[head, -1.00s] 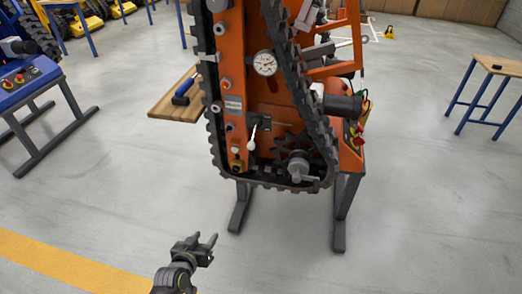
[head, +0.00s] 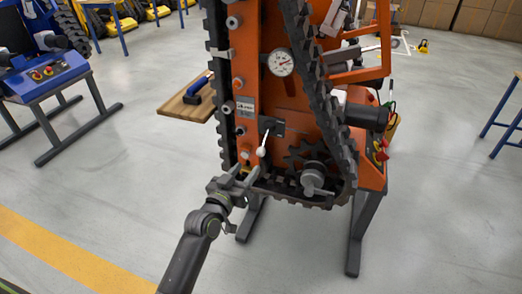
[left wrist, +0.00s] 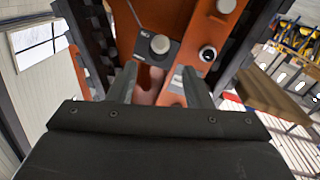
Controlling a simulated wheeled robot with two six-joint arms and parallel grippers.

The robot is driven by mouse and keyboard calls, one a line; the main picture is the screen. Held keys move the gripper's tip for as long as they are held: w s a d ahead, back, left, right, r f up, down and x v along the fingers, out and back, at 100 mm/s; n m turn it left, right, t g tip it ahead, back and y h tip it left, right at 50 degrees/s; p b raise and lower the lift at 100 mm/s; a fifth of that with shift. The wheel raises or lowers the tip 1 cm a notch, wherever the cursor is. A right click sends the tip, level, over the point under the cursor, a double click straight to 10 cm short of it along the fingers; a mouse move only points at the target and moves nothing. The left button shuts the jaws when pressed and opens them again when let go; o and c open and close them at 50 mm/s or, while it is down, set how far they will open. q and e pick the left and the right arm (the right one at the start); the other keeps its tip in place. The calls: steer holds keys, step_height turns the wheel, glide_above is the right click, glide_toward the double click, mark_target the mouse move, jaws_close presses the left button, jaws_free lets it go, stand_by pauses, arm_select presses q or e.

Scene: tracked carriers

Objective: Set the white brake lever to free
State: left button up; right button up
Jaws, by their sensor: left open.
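The white brake lever (head: 263,143) hangs from a dark pivot block on the lower front of the orange machine (head: 287,105). It points down, tilted slightly left, with its white knob at the bottom. My left gripper (head: 244,174) is open and empty, just below and left of the knob, apart from it as far as the head view shows. In the left wrist view my open fingers (left wrist: 160,78) point at the orange panel. A round pale knob (left wrist: 160,44) on a dark block shows beyond them; I cannot tell whether it is the lever's end. My right gripper is not in view.
A toothed black track (head: 325,110) runs around the panel, close to my left gripper. A round gauge (head: 280,63) sits above the lever, and a grey hub (head: 313,177) lies right of it. A wooden shelf (head: 188,104) holds a blue-handled tool. The floor in front is clear.

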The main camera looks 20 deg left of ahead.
mark_target(258, 154)
arm_select(q)
steer(key=w, duration=0.3)
steer(key=w+d, duration=0.1)
steer(key=w, duration=0.6)
steer(key=shift+d, duration=0.3)
jaws_close()
